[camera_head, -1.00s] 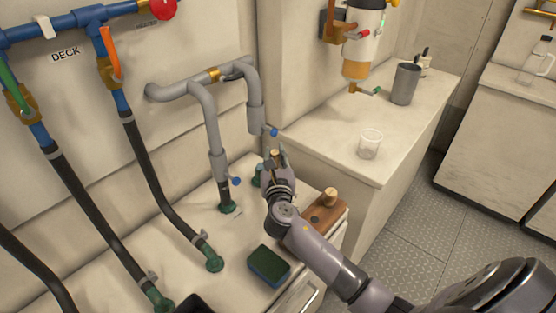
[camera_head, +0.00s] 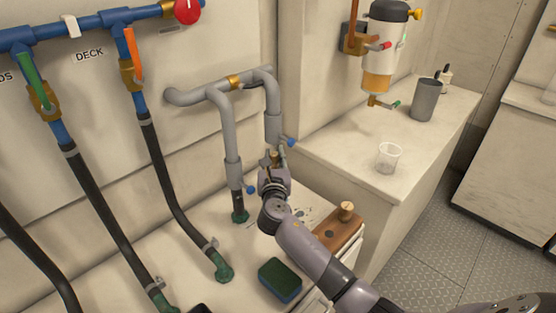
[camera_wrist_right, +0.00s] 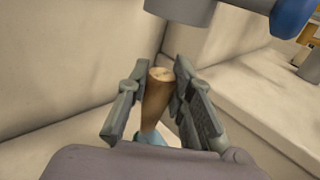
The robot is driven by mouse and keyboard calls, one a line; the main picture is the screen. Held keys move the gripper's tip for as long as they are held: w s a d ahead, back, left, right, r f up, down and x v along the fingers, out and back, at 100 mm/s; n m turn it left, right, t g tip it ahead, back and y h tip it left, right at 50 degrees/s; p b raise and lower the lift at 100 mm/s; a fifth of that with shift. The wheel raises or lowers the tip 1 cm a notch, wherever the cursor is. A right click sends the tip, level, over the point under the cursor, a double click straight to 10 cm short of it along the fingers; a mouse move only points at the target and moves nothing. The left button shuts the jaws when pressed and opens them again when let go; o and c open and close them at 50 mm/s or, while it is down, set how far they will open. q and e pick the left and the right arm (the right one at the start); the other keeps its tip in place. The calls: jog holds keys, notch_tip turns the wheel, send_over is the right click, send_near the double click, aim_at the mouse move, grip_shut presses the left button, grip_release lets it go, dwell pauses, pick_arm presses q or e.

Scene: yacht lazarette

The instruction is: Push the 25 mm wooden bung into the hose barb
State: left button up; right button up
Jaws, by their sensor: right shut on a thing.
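My right gripper (camera_head: 272,160) is shut on the wooden bung (camera_wrist_right: 157,95). The bung stands nearly upright between the fingers in the right wrist view, wide end up and narrow end down. Its top also shows in the head view (camera_head: 274,154), close by the lower end of the right grey pipe (camera_head: 273,128). A bluish-green piece (camera_wrist_right: 152,138), perhaps the hose barb, shows at the bung's lower end. I cannot tell whether the bung is in it or only above it. In the head view my gripper hides that spot. My left gripper is not in view.
A wooden block (camera_head: 333,242) holding another bung (camera_head: 346,211) and a green sponge (camera_head: 280,280) lie nearer on the bench. The left grey pipe (camera_head: 232,172) and black hoses (camera_head: 172,190) stand left. A clear cup (camera_head: 389,157) is on the counter.

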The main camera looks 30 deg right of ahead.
aim_at(274, 167)
jog(key=shift+w, duration=0.15)
jog(key=shift+p, duration=0.5)
dwell(0.8)
jog(key=shift+f+b, duration=1.35)
jog(key=shift+f, duration=0.6)
dwell(0.3)
jog(key=o, duration=0.9)
jog(key=shift+o, duration=0.2)
jog(key=shift+r, duration=0.1)
jog(key=shift+s+a, duration=0.1)
jog(key=shift+s, duration=0.1)
jog(key=v, duration=1.1)
jog(key=shift+s+a, duration=0.15)
jog(key=shift+s, duration=0.2)
